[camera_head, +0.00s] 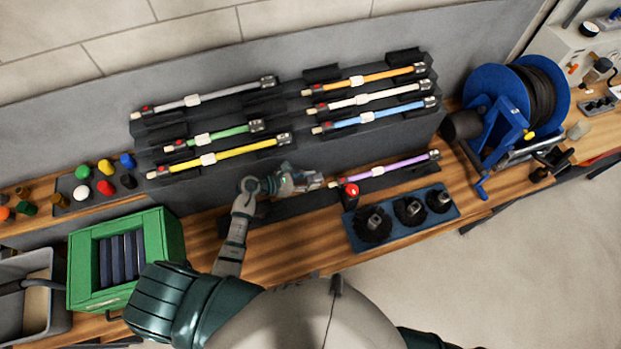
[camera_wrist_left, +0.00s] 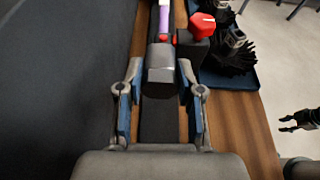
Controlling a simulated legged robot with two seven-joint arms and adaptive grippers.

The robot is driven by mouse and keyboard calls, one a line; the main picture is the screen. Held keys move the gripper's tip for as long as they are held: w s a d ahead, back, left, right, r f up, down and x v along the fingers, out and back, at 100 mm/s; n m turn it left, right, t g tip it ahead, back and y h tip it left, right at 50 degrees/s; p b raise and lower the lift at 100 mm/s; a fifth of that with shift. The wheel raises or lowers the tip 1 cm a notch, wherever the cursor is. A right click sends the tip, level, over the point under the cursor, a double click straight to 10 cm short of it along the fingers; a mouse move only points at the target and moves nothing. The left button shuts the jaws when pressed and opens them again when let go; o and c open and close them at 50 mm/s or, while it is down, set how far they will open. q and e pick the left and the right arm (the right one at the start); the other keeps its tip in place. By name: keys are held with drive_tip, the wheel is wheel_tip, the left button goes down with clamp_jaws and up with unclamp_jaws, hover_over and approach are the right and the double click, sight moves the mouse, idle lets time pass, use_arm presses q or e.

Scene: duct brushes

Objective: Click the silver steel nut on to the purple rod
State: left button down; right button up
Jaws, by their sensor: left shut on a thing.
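The purple rod (camera_head: 400,166) lies in a low holder on the bench, its red-marked left end facing my left gripper (camera_head: 308,182). In the left wrist view the rod (camera_wrist_left: 165,20) runs straight ahead. My left gripper (camera_wrist_left: 160,78) is shut on the silver steel nut (camera_wrist_left: 160,62), a grey cylinder between its two fingers. The nut is roughly in line with the rod's end and very close to it. I cannot tell whether they touch. My right gripper (camera_wrist_left: 288,122) is at the right edge of the wrist view, fingers apart and empty.
A red knob (camera_head: 352,189) stands just in front of the rod's left end. A blue tray (camera_head: 391,235) with black brushes lies nearer. Racked rods, including a yellow one (camera_head: 240,152), are behind. A green box (camera_head: 160,225) stands left, a blue hose reel (camera_head: 490,90) right.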

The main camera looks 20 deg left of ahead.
use_arm(q)
drive_tip(key=shift+w+d+f+b, duration=0.1)
drive_tip(key=shift+d+f+b, duration=0.05)
drive_tip(key=shift+f+b, duration=0.65)
drive_tip(key=f+b, duration=0.1)
drive_tip(key=f, duration=0.1)
drive_tip(key=d+f+b, duration=0.1)
drive_tip(key=f+b, duration=0.1)
drive_tip(key=shift+d+f, duration=0.2)
drive_tip(key=shift+f, duration=0.05)
drive_tip(key=shift+a+f, duration=0.2)
drive_tip(key=shift+a, duration=0.25)
drive_tip(key=shift+d, duration=0.3)
drive_tip(key=shift+d+r, duration=0.15)
drive_tip(key=shift+a, duration=0.2)
use_arm(e)
drive_tip(key=f, duration=0.2)
drive_tip(key=d+f, duration=0.1)
drive_tip(key=f, duration=0.2)
drive_tip(key=shift+s+d, duration=0.1)
use_arm(q)
drive_tip(key=shift+a, duration=0.1)
